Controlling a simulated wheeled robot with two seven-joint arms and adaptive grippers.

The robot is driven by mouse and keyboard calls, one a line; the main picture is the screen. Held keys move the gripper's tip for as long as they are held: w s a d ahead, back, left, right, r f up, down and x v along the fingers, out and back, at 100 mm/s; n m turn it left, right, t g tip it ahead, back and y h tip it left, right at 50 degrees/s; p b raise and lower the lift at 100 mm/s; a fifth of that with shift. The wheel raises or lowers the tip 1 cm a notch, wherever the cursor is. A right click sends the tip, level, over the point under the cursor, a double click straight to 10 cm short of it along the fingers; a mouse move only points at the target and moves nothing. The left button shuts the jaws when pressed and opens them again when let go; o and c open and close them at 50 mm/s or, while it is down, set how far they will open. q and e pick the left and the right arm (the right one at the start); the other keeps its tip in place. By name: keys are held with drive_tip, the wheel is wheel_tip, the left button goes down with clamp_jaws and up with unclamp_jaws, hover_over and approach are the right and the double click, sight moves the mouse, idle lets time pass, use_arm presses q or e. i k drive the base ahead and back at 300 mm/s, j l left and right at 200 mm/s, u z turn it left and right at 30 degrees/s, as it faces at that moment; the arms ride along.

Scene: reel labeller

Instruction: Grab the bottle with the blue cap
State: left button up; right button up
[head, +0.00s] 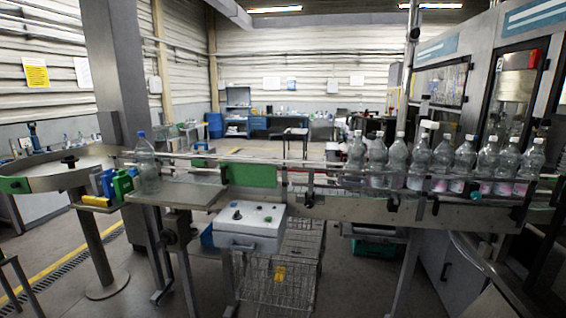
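A clear plastic bottle with a blue cap (146,165) stands upright on a grey metal plate (180,194) at the left end of the conveyor line. It stands alone, and nothing touches its upper part. Several clear bottles with pale caps (398,162) stand in a row on the conveyor at the right. Neither of my grippers shows in the head view.
A conveyor with metal rails (350,205) runs across to the right. A white control box (249,226) hangs below its front edge, above a wire cart (285,265). Blue and green blocks (122,184) sit left of the bottle, beside a round table (50,168). A grey column (115,70) rises behind.

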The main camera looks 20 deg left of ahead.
sight(144, 151)
drive_tip(key=u, duration=1.6)
